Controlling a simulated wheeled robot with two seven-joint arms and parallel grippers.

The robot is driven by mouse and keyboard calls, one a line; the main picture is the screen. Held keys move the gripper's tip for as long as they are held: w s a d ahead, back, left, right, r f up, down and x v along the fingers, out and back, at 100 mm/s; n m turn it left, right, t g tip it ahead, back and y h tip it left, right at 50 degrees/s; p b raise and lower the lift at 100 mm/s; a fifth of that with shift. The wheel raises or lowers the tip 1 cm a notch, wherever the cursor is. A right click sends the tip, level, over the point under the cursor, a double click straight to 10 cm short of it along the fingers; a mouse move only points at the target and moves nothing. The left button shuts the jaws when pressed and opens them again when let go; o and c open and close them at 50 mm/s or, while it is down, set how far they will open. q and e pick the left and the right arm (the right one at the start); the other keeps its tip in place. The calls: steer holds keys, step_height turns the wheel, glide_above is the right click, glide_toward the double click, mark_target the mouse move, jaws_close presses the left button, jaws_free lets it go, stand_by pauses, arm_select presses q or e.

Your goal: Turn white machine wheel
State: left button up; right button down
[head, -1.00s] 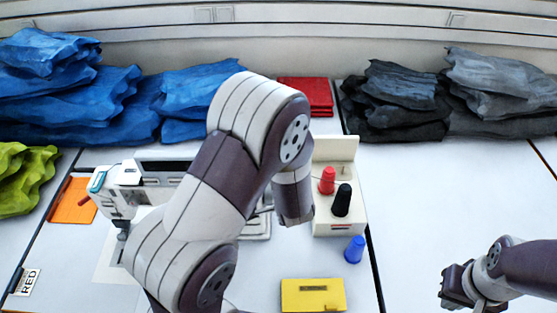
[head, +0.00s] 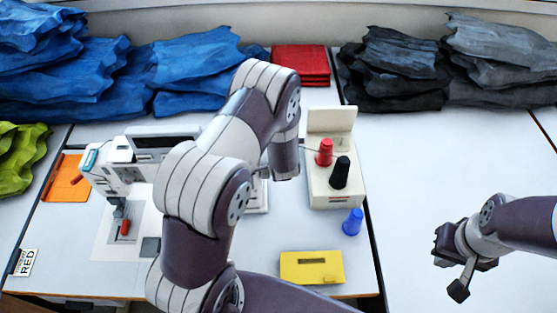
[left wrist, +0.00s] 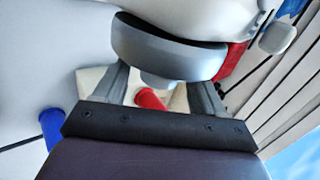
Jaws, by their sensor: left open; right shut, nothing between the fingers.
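The white sewing machine (head: 128,172) stands on the table at the left in the head view; my left arm covers its right part. In the left wrist view its white body (left wrist: 195,14) fills the top, with the grey wheel (left wrist: 168,48) on it. My left gripper (left wrist: 163,78) is open, its two fingers at the wheel's lower edge, one toward each side. I cannot tell whether they touch it. In the head view the left fingers and the wheel are hidden. My right gripper (head: 452,270) is shut and empty over the white table at the right.
A cream spool stand (head: 333,190) with a red spool (head: 324,153) and a black spool (head: 340,173) stands right of my left arm. A blue spool (head: 352,222) and a yellow box (head: 312,267) are near. Folded blue (head: 195,75) and dark cloth (head: 395,75) lie behind.

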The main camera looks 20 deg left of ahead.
arm_select(q)
steer(key=shift+w+f, duration=0.1)
steer(key=shift+c, duration=0.4)
steer(key=shift+a, duration=0.1)
steer(key=c, duration=1)
steer(key=shift+f, duration=0.1)
